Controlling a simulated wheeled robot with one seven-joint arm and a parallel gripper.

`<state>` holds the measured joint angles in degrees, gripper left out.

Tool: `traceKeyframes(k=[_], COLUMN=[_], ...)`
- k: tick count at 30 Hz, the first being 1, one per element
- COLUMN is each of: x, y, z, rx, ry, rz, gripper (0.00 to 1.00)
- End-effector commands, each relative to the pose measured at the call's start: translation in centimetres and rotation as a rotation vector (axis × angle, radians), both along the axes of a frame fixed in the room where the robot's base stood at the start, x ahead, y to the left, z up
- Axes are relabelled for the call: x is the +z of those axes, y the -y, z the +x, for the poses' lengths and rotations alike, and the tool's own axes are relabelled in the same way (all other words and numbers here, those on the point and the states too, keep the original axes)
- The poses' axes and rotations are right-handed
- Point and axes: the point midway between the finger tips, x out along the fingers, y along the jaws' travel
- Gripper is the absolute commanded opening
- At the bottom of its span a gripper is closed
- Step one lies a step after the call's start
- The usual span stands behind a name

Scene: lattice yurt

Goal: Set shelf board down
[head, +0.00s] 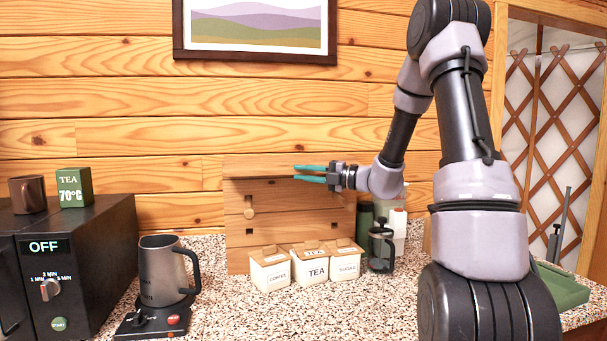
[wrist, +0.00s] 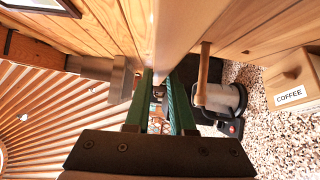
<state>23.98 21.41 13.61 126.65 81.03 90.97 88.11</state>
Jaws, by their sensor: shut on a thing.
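The shelf board (head: 258,166) is a light wooden plank, held level near the top of the wooden back panel (head: 290,222). My gripper (head: 296,172), with teal fingers, reaches in from the right and is shut on the board's near side. In the wrist view the board (wrist: 178,28) runs away from the picture's top toward the fingertips (wrist: 163,80). A wooden peg (head: 249,213) sticks out of the panel below the board, at the left; it also shows in the wrist view (wrist: 203,70). I cannot tell whether the board touches any peg; the right side is partly hidden.
Coffee (head: 270,270), tea (head: 311,264) and sugar (head: 345,262) boxes stand below, before the panel. A kettle (head: 163,270) and black machine (head: 75,262) stand left. A French press (head: 381,249) stands right. Speckled counter (head: 300,315) is clear in front.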

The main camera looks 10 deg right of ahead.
Motion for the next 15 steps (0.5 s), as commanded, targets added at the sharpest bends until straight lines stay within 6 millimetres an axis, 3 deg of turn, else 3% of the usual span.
traceKeyframes(k=[4, 15], x=[0.3, -3.2], y=[0.1, 0.1], z=[-0.1, -0.1], rx=[-0.005, -0.007], ry=[-0.048, -0.057], rz=[-0.001, 0.003], gripper=[0.0, 0.0])
